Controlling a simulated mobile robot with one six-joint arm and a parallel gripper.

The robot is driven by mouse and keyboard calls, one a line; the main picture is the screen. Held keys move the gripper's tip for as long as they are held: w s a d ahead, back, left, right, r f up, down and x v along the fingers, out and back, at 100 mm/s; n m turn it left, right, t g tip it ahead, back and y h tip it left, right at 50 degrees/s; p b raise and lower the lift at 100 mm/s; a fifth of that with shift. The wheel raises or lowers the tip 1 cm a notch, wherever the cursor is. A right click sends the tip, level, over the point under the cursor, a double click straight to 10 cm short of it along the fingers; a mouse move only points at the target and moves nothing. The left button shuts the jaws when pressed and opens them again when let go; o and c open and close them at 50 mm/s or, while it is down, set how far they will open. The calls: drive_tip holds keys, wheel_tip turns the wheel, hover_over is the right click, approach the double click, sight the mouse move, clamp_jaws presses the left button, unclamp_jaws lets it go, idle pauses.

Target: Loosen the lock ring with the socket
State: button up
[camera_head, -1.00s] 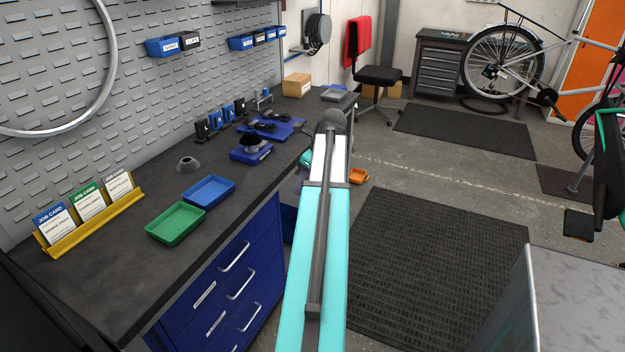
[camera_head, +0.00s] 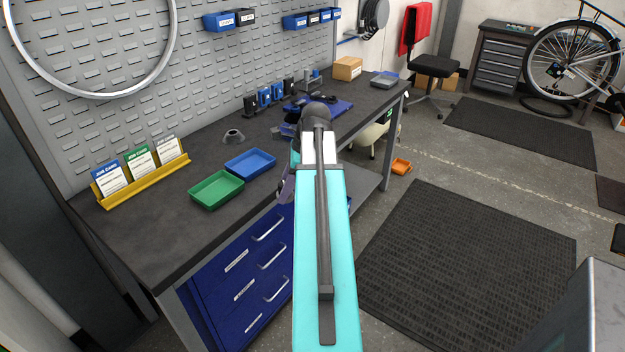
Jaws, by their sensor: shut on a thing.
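My arm reaches away from me over the front edge of the workbench (camera_head: 150,235), and its links hide whatever is at its end. I cannot make out my gripper's fingers or anything held in them. A small grey conical piece with a hole in its top (camera_head: 232,136) stands on the bench left of my arm; I cannot tell if it is the socket. A blue holder (camera_head: 288,130) is partly hidden behind my arm. I cannot identify the lock ring.
A green tray (camera_head: 216,190) and a blue tray (camera_head: 250,164) lie on the bench, near a yellow job-card rack (camera_head: 145,183). A cardboard box (camera_head: 347,68) stands at the far end. A dark mat (camera_head: 465,265) covers open floor at right; a grey surface (camera_head: 590,310) fills the lower right corner.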

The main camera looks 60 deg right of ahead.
drive_tip(key=w+a+n+g, duration=0.1)
drive_tip(key=w+a+n, duration=0.2)
drive_tip(key=a, duration=0.4)
drive_tip(key=w+a+n+g+y, duration=0.1)
drive_tip(key=w+a+n, duration=0.2)
drive_tip(key=w+a, duration=0.2)
drive_tip(key=w+a+n+g, duration=0.1)
drive_tip(key=w+a+n, duration=0.3)
drive_tip(key=a, duration=0.7)
drive_tip(key=shift+a+f+y, duration=0.25)
drive_tip(key=shift+f+y, duration=0.05)
drive_tip(key=shift+f, duration=0.05)
drive_tip(key=w+a+n+g, duration=0.1)
drive_tip(key=w+a+n, duration=0.1)
drive_tip(key=a, duration=0.4)
drive_tip(key=w+a+n+g, duration=0.1)
drive_tip(key=w+a+n, duration=0.2)
drive_tip(key=a, duration=0.3)
drive_tip(key=w+a+n+g, duration=0.1)
drive_tip(key=w+a+n, duration=0.1)
drive_tip(key=a, duration=0.4)
drive_tip(key=shift+w+a+f+n+h, duration=0.25)
drive_tip(key=shift+w+f+n+h, duration=0.1)
drive_tip(key=shift+n+h, duration=0.05)
drive_tip(key=shift+w+a, duration=0.1)
drive_tip(key=shift+a, duration=0.3)
